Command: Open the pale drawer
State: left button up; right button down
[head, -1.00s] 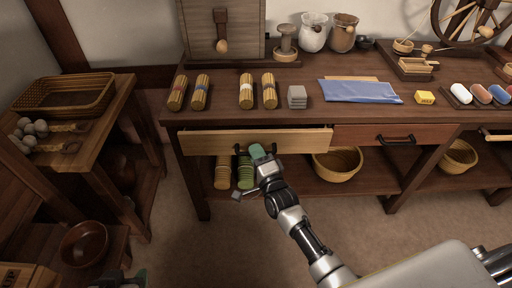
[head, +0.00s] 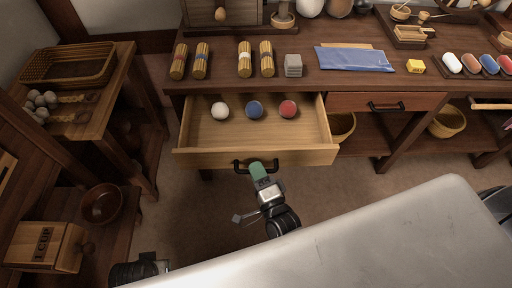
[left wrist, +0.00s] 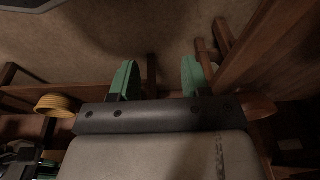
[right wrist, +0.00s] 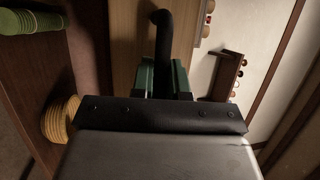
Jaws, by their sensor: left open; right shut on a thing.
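The pale drawer (head: 255,157) stands pulled well out from under the long table in the head view. Inside it lie a white ball (head: 220,110), a blue ball (head: 254,109) and a red ball (head: 289,108). My right gripper (head: 259,168) is at the drawer's front, shut on its black handle (head: 239,166). In the right wrist view the green fingertips (right wrist: 162,78) close around the dark handle bar (right wrist: 162,40). My left gripper (left wrist: 158,80) is open and empty, with its fingers apart, away from the drawer; its fingertips are out of the head view.
A red-brown drawer (head: 350,102) with a black handle is shut to the right. Bundles of sticks, a grey block (head: 293,65) and a blue cloth (head: 353,59) lie on the tabletop. A side table with a woven tray (head: 68,63) stands left. Floor before the drawer is free.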

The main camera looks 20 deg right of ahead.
pick_arm(q)
jog(key=f, duration=0.2)
jog(key=s+f+p, duration=0.1)
jog(key=f, duration=0.2)
jog(key=shift+s+f, duration=0.1)
jog(key=shift+f, duration=0.25)
pick_arm(e)
jog(key=s+a, duration=0.2)
jog(key=s, duration=0.5)
jog(key=c, duration=1.1)
grip_release()
jog(key=shift+w, duration=0.1)
jog(key=shift+c, duration=0.2)
pick_arm(q)
jog(key=shift+r, duration=0.25)
pick_arm(e)
jog(key=v, duration=1.1)
jog(key=shift+w, duration=0.1)
